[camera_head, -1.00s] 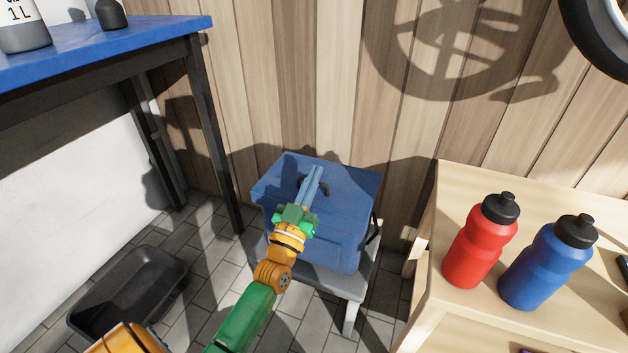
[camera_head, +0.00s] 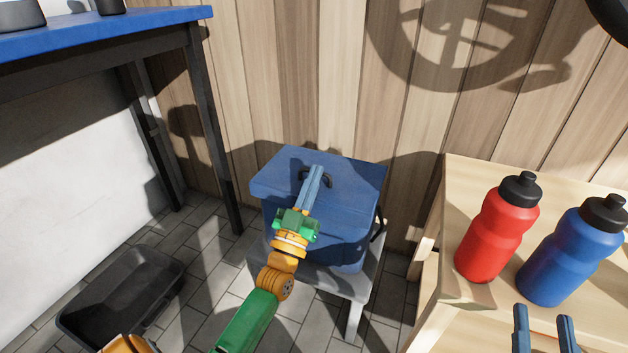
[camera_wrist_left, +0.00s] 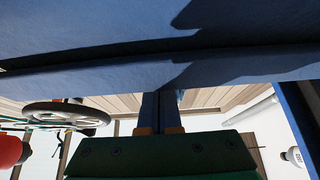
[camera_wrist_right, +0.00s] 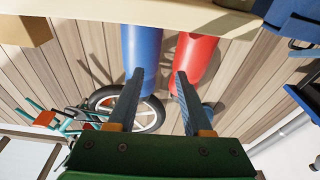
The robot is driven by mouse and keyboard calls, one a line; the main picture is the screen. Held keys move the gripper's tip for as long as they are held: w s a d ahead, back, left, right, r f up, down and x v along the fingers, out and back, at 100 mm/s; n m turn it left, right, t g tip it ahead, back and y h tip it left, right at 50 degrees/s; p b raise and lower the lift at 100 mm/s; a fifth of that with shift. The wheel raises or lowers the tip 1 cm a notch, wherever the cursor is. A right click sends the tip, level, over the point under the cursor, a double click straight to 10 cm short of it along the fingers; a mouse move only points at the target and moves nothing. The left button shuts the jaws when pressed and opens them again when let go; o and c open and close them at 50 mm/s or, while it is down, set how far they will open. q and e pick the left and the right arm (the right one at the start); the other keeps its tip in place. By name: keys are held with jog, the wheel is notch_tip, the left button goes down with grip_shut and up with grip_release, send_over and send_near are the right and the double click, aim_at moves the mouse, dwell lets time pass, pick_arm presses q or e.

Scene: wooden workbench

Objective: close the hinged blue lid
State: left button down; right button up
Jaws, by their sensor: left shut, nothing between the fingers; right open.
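The blue lid (camera_head: 350,177) lies over the blue box (camera_head: 343,240), with its dark handle (camera_head: 325,177) on top. It looks down on the box; I cannot tell if a small gap remains. My left gripper (camera_head: 316,169) is shut and empty, its fingers over the lid near the handle and covering part of it. In the left wrist view the lid's rim (camera_wrist_left: 60,80) runs across just beyond the fingers, with a dark line along it. Whether the fingers touch the lid is unclear. My right gripper (camera_head: 544,312) is open and empty, in front of the bottles.
The box stands on a grey stool (camera_head: 354,290) against the wooden wall. A red bottle (camera_head: 492,235) and a blue bottle (camera_head: 566,255) stand on the wooden bench (camera_head: 455,190) at right. A black tray (camera_head: 75,325) lies on the floor at left, near a blue-topped table (camera_head: 130,22).

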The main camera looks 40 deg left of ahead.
pick_arm(q)
jog(key=shift+f, duration=0.1)
pick_arm(e)
jog(key=shift+s+a+r+t+y, duration=0.15)
jog(key=shift+r+t, duration=0.1)
jog(key=shift+r, duration=0.25)
jog(key=shift+s+d+r+t+y, duration=0.15)
jog(key=shift+r+t, duration=0.15)
jog(key=shift+r, duration=0.2)
jog(key=shift+s+a+r+t+y, duration=0.15)
jog(key=shift+r+t, duration=0.1)
jog(key=shift+r, duration=0.25)
